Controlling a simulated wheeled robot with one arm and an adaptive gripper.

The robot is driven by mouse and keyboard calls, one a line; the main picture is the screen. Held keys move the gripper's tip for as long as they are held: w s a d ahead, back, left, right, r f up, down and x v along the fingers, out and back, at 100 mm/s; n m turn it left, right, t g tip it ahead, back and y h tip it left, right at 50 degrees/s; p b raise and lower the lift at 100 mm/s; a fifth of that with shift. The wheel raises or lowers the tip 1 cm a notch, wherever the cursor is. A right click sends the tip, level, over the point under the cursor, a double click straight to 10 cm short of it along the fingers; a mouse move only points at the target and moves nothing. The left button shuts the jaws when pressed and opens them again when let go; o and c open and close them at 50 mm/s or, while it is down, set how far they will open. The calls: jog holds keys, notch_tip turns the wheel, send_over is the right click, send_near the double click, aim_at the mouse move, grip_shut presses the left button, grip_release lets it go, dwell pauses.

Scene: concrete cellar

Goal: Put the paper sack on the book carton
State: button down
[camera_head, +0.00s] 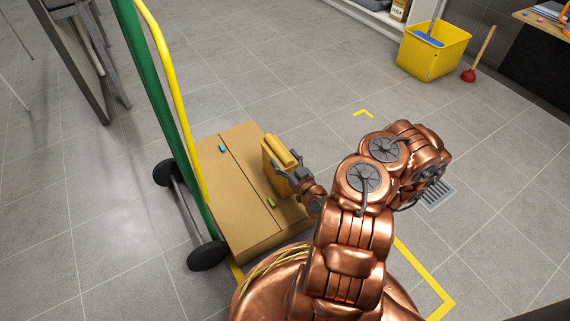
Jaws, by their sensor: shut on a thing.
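The paper sack (273,165) is a small tan-yellow bag with a folded top. My gripper (283,178) is shut on it from the right and holds it upright over the right part of the book carton (236,227). The carton is a large brown cardboard box with a dark seam along its top. I cannot tell whether the sack's bottom touches the carton top. The gripper's fingers are partly hidden against the sack.
A small blue object (222,148) and a small green one (270,203) lie on the carton. A green hand truck (168,125) with a yellow rail stands along its left. A yellow bucket (430,58) and a plunger (470,75) stand far right. Floor between is clear.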

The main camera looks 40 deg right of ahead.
jog(key=shift+f, duration=0.2)
jog(key=shift+c, duration=0.3)
grip_release()
jog(key=s+p, duration=0.2)
jog(key=s, duration=0.1)
jog(key=s+p, duration=0.2)
jog(key=s, duration=0.1)
jog(key=s+p, duration=0.2)
jog(key=s, duration=0.1)
jog(key=shift+s+a+r, duration=0.1)
jog(key=shift+s+a, duration=0.25)
jog(key=shift+a, duration=0.05)
jog(key=shift+s+a+p, duration=0.15)
jog(key=shift+s+p, duration=0.35)
jog(key=shift+s, duration=0.65)
